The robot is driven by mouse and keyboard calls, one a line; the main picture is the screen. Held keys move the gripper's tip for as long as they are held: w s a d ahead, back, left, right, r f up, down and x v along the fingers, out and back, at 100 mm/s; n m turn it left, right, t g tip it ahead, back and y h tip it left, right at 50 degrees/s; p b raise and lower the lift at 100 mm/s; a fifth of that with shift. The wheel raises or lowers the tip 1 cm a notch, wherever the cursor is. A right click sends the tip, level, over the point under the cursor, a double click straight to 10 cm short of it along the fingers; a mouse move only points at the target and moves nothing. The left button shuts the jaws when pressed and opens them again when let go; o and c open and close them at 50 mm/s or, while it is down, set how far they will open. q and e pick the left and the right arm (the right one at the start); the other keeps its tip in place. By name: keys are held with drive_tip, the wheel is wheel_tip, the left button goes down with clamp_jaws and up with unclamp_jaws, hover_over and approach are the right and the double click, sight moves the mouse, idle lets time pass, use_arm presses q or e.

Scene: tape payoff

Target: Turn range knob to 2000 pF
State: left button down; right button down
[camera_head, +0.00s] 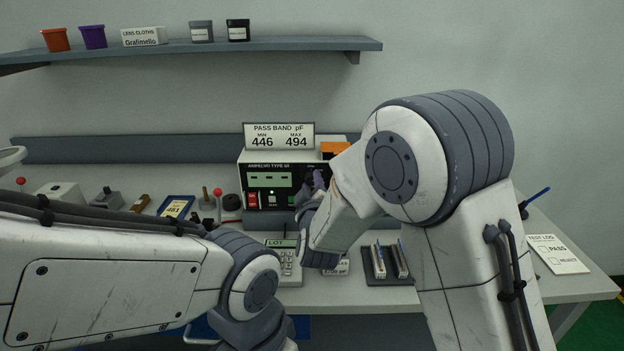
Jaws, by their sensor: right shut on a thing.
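The meter (243,178) stands at the back middle of the bench, with a green display (270,180), a red switch and a small lit green mark on its dark front. My right gripper (316,184) is at the right part of the meter's front, shut on the range knob. The fingers and my right arm hide the knob, so its setting cannot be read. My left arm reaches in low from the left, its wrist pointing down. Its gripper is out of view.
A sign (279,136) above the meter reads PASS BAND pF, MIN 446, MAX 494. A test log sheet (557,254) lies at right. A shelf (280,44) runs above.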

drive_tip(key=shift+a+n, duration=0.1)
drive_tip(key=shift+n, duration=0.5)
drive_tip(key=c, duration=0.5)
unclamp_jaws()
drive_tip(key=s, duration=0.7)
drive_tip(key=s+b, duration=0.1)
drive_tip(key=s, duration=0.2)
drive_tip(key=shift+s+d+r, duration=0.25)
drive_tip(key=shift+r, duration=0.15)
